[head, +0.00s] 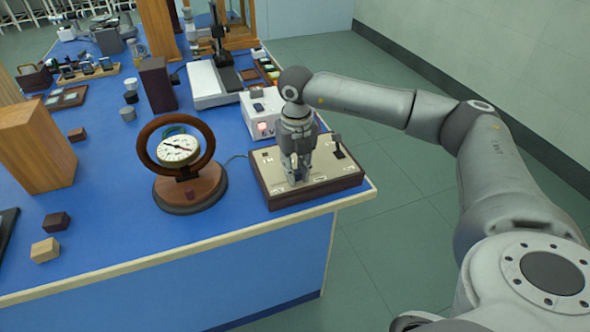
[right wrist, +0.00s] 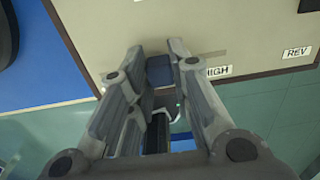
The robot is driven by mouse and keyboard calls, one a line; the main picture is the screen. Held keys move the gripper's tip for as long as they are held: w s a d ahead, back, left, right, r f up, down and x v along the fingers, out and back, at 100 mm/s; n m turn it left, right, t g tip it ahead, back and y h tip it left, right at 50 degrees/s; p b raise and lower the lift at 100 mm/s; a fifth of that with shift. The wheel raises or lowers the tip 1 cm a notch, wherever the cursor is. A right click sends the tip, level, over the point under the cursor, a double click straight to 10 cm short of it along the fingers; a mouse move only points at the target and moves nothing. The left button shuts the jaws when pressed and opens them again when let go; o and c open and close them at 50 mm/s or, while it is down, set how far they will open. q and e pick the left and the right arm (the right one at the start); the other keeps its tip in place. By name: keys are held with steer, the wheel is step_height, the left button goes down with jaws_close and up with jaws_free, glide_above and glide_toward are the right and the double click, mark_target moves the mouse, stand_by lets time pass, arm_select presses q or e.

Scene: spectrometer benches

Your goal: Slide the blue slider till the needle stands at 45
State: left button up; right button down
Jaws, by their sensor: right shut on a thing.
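The blue slider (right wrist: 159,70) shows between my right fingertips in the right wrist view, on a cream panel near a label reading HIGH. My right gripper (right wrist: 160,75) is shut on it. In the head view my right gripper (head: 297,180) points down onto the control box (head: 335,175) and hides the slider. The round dial (head: 177,150) with its needle stands in a wooden ring on a round base, left of the box. The needle shows as a dark slanted line; its reading is too small to tell. My left gripper is not in view.
A black lever (head: 338,147) stands at the box's back right. A white device with a red light (head: 262,127) is behind the box. Wooden blocks (head: 45,250) lie at the left. The blue bench's right edge is close to the box.

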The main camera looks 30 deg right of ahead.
mark_target(296, 171)
steer(key=c, duration=1.3)
jaws_free()
step_height(296, 171, up, 12)
